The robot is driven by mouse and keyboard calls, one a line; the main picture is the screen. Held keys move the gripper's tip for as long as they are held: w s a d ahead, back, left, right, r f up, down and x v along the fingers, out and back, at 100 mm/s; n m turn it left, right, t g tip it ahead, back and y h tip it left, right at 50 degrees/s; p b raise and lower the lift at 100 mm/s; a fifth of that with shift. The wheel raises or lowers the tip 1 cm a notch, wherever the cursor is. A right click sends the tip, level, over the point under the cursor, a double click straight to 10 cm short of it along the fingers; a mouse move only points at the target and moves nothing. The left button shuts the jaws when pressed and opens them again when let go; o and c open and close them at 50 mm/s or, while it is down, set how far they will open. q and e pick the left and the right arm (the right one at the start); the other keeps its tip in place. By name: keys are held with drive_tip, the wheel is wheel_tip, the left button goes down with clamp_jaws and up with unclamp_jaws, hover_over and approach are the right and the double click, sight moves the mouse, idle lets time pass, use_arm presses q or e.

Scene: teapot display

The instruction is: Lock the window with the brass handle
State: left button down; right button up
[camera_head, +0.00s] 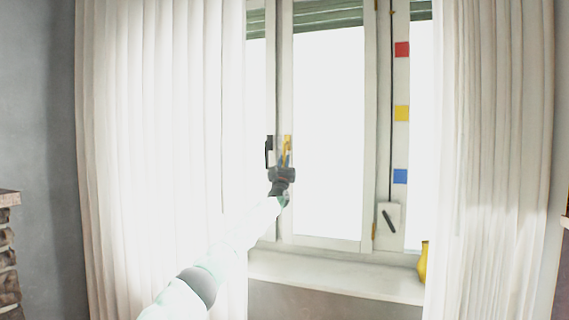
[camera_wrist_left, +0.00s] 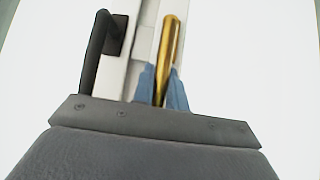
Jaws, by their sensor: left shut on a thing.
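The brass handle (camera_head: 287,144) is on the left stile of the middle window sash (camera_head: 286,215). In the left wrist view the brass handle (camera_wrist_left: 170,42) runs lengthwise between the fingers. My left gripper (camera_head: 284,163) is shut on its lower part, with the blue fingertips (camera_wrist_left: 161,86) on either side of it. The handle's mount on the frame is partly hidden by the gripper. The sash looks closed against its frame, but I cannot tell if it is locked. My right gripper is in neither view.
A black handle (camera_head: 268,151) is just left of the brass one, close to my gripper; it also shows in the left wrist view (camera_wrist_left: 98,48). White curtains (camera_head: 160,140) hang on both sides. A yellow vase (camera_head: 423,264) stands on the sill (camera_head: 335,279) at right.

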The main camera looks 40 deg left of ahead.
use_arm(q)
drive_tip(key=shift+y, duration=0.3)
drive_tip(key=c, duration=1.4)
unclamp_jaws()
drive_tip(key=shift+a, duration=0.1)
drive_tip(key=v, duration=0.8)
drive_tip(key=shift+b, duration=0.45)
drive_tip(key=shift+r, duration=0.1)
